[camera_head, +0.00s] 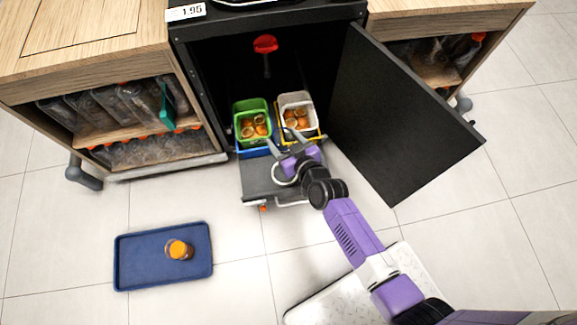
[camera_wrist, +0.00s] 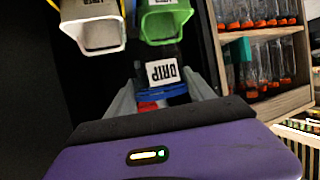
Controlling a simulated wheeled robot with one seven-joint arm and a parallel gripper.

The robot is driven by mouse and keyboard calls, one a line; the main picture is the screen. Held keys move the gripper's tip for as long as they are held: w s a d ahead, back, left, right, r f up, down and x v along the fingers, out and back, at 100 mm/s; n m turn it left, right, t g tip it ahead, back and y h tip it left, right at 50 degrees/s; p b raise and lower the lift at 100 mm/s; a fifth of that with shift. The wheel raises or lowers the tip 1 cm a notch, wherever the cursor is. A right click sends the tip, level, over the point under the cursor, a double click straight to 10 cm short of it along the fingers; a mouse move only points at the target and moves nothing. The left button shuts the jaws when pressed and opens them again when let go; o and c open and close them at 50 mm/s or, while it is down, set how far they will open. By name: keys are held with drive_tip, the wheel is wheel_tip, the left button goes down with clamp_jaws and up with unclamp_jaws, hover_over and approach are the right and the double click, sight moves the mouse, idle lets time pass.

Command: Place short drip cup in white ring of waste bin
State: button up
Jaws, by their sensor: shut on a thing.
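My gripper (camera_head: 286,143) is in front of the two bins in the open black cabinet. In the wrist view its grey fingers stand apart with the drip cup between them (camera_wrist: 162,84). The drip cup shows a white label reading DRIP (camera_wrist: 163,72), upside down in that view, on a dark body. Blue and red parts show beside the label; I cannot tell whether they all belong to the cup. The cup is not clear in the head view, where the fingers cover the spot. A white curved piece (camera_head: 285,181) shows beside my gripper; I cannot tell whether it is the ring.
A green bin (camera_head: 239,119) and a white bin (camera_head: 283,103) hold orange halves. A grey pull-out shelf (camera_head: 254,183) lies below my gripper. The black door (camera_head: 395,110) stands open at right. A blue tray (camera_head: 140,262) with a juice container (camera_head: 179,250) lies on the floor.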

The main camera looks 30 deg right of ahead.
wheel_tip(320, 180, down, 20)
drive_tip(key=b, duration=1.6)
drive_tip(key=shift+f, duration=0.1)
drive_tip(key=o, duration=1.4)
drive_tip(key=shift+c, duration=0.2)
drive_tip(key=shift+r, duration=0.2)
drive_tip(key=p+v, duration=0.3)
drive_tip(key=v, duration=0.9)
drive_tip(key=shift+p, duration=0.35)
drive_tip(key=shift+s, duration=0.1)
